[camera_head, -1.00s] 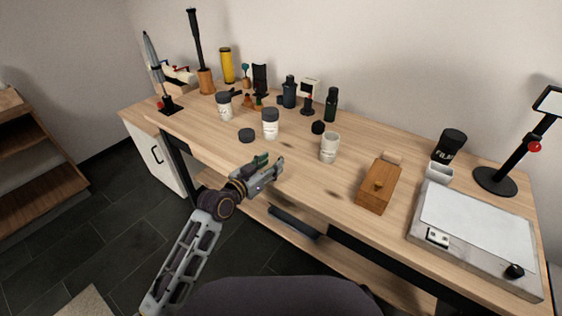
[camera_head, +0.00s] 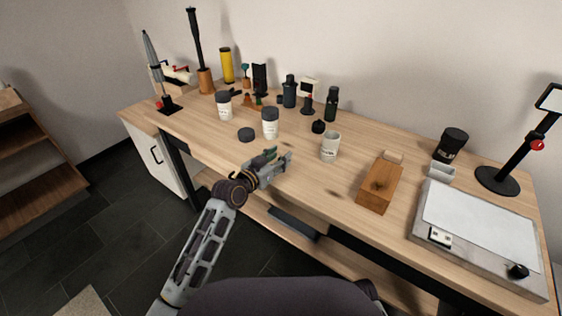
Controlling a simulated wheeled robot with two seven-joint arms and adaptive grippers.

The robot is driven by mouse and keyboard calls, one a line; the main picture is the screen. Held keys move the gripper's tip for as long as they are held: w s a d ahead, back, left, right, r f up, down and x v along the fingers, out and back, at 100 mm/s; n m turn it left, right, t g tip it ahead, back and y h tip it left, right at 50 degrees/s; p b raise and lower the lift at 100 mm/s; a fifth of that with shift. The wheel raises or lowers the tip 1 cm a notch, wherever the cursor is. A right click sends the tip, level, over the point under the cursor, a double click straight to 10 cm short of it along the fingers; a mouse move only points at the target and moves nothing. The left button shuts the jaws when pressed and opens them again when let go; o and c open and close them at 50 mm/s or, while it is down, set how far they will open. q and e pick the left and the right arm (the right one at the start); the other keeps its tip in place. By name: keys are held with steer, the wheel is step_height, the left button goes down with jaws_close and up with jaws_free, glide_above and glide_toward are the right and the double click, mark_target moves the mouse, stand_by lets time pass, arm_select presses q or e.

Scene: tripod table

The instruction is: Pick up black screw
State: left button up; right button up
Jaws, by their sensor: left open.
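I cannot tell for sure which item is the black screw. A small round black piece with a short stub on top (camera_head: 318,126) stands mid-table, behind and left of a pale cup. A flat black disc (camera_head: 246,134) lies farther left, beside a white jar. My left gripper (camera_head: 286,160) is open and empty at the table's front edge, in front of the white jar and left of the pale cup. It is apart from both black pieces. My right gripper is not in view.
The wooden table (camera_head: 300,187) has a pale cup (camera_head: 330,147), white jars with black lids (camera_head: 270,124), a wooden box (camera_head: 380,187) and a flat grey device (camera_head: 480,225). Bottles and tools line the back. Bare wood lies between gripper and box.

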arm_select(q)
steer(key=shift+w, duration=0.1)
stand_by(0.4)
steer(key=c, duration=0.9)
